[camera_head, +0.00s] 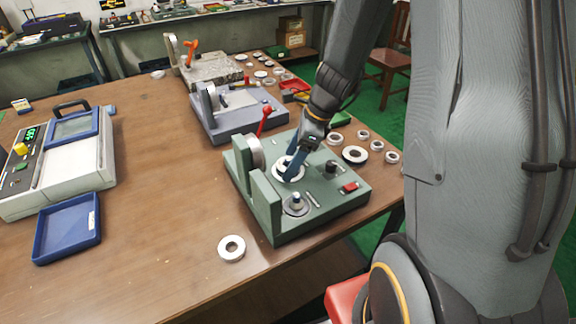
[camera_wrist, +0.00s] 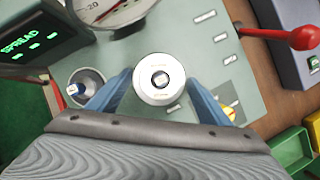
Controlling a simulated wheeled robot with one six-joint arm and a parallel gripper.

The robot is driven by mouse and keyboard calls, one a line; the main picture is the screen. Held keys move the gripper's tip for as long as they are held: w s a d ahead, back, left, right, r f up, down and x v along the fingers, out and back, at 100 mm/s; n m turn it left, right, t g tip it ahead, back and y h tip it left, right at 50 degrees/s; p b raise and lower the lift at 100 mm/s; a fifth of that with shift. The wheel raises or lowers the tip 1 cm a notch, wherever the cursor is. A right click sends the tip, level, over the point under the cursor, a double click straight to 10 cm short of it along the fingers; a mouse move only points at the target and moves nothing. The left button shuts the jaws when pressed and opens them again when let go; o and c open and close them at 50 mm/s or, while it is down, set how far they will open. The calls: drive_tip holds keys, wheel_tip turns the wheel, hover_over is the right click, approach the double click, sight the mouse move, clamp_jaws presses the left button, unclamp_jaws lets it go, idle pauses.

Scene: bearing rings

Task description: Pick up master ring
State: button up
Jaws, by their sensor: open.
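A white ring, which I take to be the master ring (camera_wrist: 145,87), sits around a small post on the green gauge fixture (camera_head: 262,217). In the head view the ring (camera_head: 279,172) is partly hidden behind my blue fingers. My gripper (camera_wrist: 160,82) is open, with one blue finger on each side of the ring in the wrist view. Whether the fingers touch the ring, I cannot tell. In the head view my gripper (camera_head: 292,164) reaches down to the fixture top from the upper right.
A loose white ring (camera_head: 222,252) lies on the table in front. Several rings, one being a dark-holed ring (camera_head: 346,158), lie right of the fixture. A red-knobbed lever (camera_wrist: 301,38) and a dial (camera_wrist: 121,12) stand nearby. The table's left middle is clear.

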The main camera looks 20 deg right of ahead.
drive_tip(key=shift+f, duration=0.1)
drive_tip(key=c, duration=1.6)
